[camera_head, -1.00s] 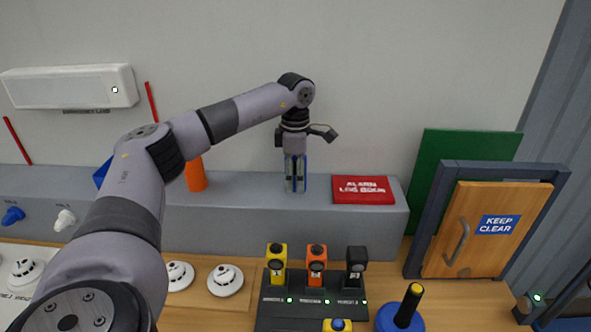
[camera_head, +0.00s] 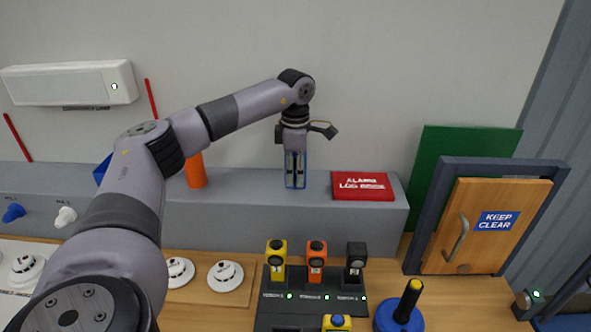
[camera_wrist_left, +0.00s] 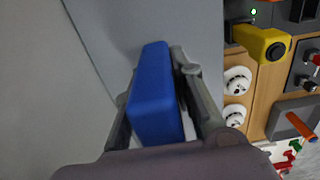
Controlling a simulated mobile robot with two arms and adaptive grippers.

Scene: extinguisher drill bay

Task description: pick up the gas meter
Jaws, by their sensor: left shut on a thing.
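My left gripper (camera_head: 295,170) points straight down at the grey ledge, left of the red log book. It is shut on a blue box-shaped thing, the only candidate for the gas meter in its jaws. In the left wrist view this blue gas meter (camera_wrist_left: 152,88) sits between the two fingers of the gripper (camera_wrist_left: 160,80), with a finger on each side. In the head view only thin blue edges of it show around the fingers. I cannot tell whether its bottom touches the ledge. My right gripper is not in view.
The red log book (camera_head: 363,186) lies right of the gripper on the ledge (camera_head: 250,215). An orange cylinder (camera_head: 195,170) stands to the left. Below, a black dock (camera_head: 285,310) holds yellow, orange and black devices. White detectors (camera_head: 225,276) lie left of it. A wooden door (camera_head: 487,228) stands right.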

